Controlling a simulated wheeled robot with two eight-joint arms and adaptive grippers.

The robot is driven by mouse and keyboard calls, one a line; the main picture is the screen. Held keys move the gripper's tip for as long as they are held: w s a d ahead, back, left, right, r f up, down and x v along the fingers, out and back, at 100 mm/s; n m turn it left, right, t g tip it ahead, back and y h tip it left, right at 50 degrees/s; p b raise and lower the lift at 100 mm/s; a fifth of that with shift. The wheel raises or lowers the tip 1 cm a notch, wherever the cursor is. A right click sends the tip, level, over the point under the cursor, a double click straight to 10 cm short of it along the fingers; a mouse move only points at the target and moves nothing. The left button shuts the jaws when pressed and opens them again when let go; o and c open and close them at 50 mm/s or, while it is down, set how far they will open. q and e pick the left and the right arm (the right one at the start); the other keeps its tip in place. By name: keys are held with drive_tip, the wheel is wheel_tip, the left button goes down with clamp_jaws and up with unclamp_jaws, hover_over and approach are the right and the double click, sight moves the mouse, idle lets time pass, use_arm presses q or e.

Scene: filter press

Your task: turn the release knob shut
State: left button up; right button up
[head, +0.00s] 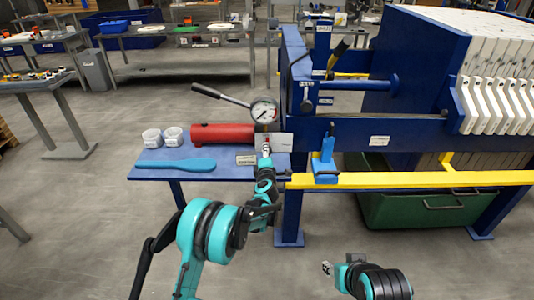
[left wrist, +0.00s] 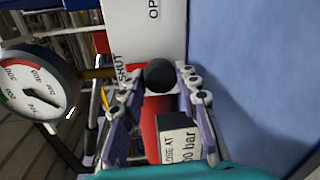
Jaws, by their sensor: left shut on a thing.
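The release knob (left wrist: 160,75) is a round black knob in the left wrist view, in front of a white plate (left wrist: 145,30) lettered SHUT and OP, the rest cut off. My left gripper (left wrist: 158,80) has a finger on each side of the knob and is shut on it. In the head view my left gripper (head: 265,150) is at the right end of the red pump cylinder (head: 222,133), below the pressure gauge (head: 264,111), and hides the knob. The gauge also shows in the left wrist view (left wrist: 32,85). My right gripper (head: 328,268) is low and away from the press; its jaws are too small to read.
The blue shelf (head: 150,172) holds two white cups (head: 162,137), a blue flat tool (head: 176,164) and a small label block (head: 246,159). A pump lever (head: 220,95) rises left of the gauge. A yellow rail (head: 400,180) runs right. The floor in front is clear.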

use_arm(q)
drive_tip(key=shift+f, duration=0.1)
idle(0.3)
drive_tip(key=o, duration=0.9)
drive_tip(key=shift+c, duration=0.2)
drive_tip(key=s+r, duration=0.1)
drive_tip(key=s, duration=1.1)
drive_tip(key=shift+r, duration=0.25)
